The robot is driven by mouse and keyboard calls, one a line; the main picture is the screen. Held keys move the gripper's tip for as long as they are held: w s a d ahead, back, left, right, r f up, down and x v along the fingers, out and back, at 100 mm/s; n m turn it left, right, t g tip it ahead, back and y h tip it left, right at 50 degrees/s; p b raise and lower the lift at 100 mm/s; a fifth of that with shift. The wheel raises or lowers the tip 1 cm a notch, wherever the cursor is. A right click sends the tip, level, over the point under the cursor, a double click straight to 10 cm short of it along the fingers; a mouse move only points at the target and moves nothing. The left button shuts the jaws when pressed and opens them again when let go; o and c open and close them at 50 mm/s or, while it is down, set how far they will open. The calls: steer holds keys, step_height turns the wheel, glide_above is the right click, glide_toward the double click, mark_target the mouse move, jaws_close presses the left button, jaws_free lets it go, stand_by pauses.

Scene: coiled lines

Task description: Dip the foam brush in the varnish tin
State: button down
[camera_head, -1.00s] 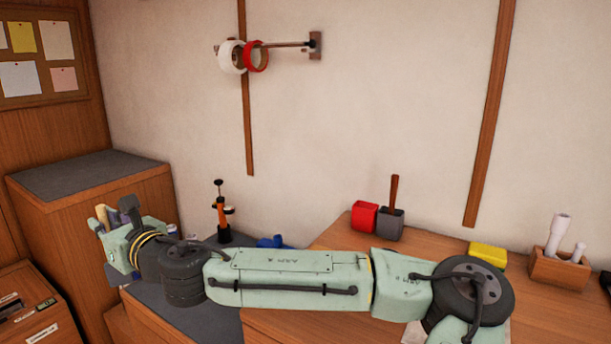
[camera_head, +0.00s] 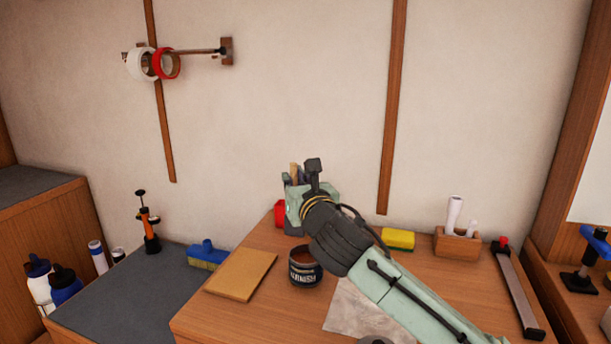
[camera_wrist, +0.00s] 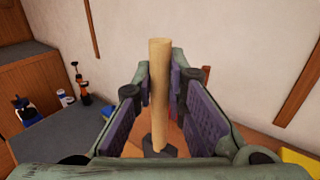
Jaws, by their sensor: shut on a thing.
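My gripper (camera_head: 297,195) is shut on the foam brush, whose pale wooden handle (camera_head: 294,173) sticks up above the jaws. In the wrist view the handle (camera_wrist: 159,95) stands nearly upright between the purple jaw pads, with a dark grey end (camera_wrist: 157,146) below that looks like the foam head. The varnish tin (camera_head: 305,268) is a dark, open tin with a white label and brown content, standing on the wooden bench. My gripper is above and behind the tin in the head view, apart from it. The brush's lower end is hidden in the head view.
A red block (camera_head: 279,213) is partly hidden behind my gripper. A tan board (camera_head: 241,274) lies left of the tin, a grey sheet (camera_head: 358,308) right of it. A yellow sponge (camera_head: 398,239) and wooden holder (camera_head: 457,244) stand farther right. A blue brush (camera_head: 207,254) lies at left.

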step_height(320, 180, down, 6)
steer(key=d+b, duration=0.2)
steer(key=b, duration=0.1)
steer(key=shift+d+h+b, duration=0.2)
steer(key=shift+h+b, duration=0.1)
steer(key=shift+b, duration=0.05)
steer(key=shift+f+b, duration=0.7)
steer(key=shift+b, duration=0.1)
stand_by(2.4)
step_height(320, 180, up, 7)
steer(key=p, duration=0.4)
steer(key=shift+r+p, duration=0.15)
steer(key=shift+p, duration=0.25)
steer(key=shift+s, duration=0.1)
stand_by(0.5)
